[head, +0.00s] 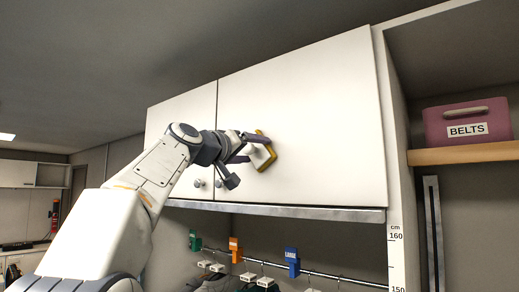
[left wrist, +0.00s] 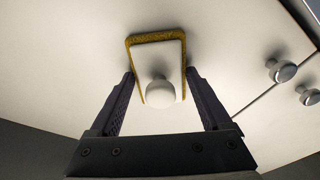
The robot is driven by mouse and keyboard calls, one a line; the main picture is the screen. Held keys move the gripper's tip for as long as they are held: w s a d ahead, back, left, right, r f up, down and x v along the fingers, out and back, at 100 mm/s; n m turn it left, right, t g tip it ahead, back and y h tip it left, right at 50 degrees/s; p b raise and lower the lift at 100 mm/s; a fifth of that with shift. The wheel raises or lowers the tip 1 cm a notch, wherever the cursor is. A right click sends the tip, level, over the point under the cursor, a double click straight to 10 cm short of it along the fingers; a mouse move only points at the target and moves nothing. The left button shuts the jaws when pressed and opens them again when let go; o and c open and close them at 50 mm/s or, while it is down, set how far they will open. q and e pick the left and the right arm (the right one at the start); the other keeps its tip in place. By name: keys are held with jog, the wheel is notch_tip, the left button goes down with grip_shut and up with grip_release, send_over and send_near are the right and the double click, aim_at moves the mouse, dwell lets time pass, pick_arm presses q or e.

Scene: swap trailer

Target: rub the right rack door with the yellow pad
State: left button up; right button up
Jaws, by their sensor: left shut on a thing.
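The right rack door (head: 320,115) is a plain white panel at the upper middle of the head view, and it looks closed. The yellow pad (head: 271,160) has a white back with a pale round knob, which shows well in the left wrist view (left wrist: 156,40). My left gripper (head: 256,146) is shut on the pad, one dark finger on each side of its knob. The pad is at the lower left part of the right door, its yellow face toward the panel and seemingly against it; the contact face is hidden. My right gripper is not in view.
The left rack door (head: 180,112) is beside it, with round metal knobs (head: 197,183) low near the seam. A rail (head: 318,273) with colored size tags and hangers runs below. A pink BELTS box (head: 468,113) sits on a wooden shelf (head: 470,154) at right.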

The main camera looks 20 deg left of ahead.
pick_arm(q)
jog(key=shift+a, duration=0.15)
jog(key=shift+r+b+v, duration=0.15)
jog(key=shift+b+v, duration=0.55)
jog(key=shift+v, duration=0.75)
jog(key=shift+r+b+v, duration=0.15)
jog(key=shift+b+v, duration=0.55)
jog(key=shift+v, duration=0.8)
jog(key=shift+a, duration=0.15)
jog(key=shift+s, duration=0.1)
jog(key=b+v, duration=0.1)
jog(key=v, duration=0.1)
jog(key=shift+s+a+r, duration=0.1)
jog(key=shift+s+a, duration=0.15)
jog(key=shift+s, duration=0.1)
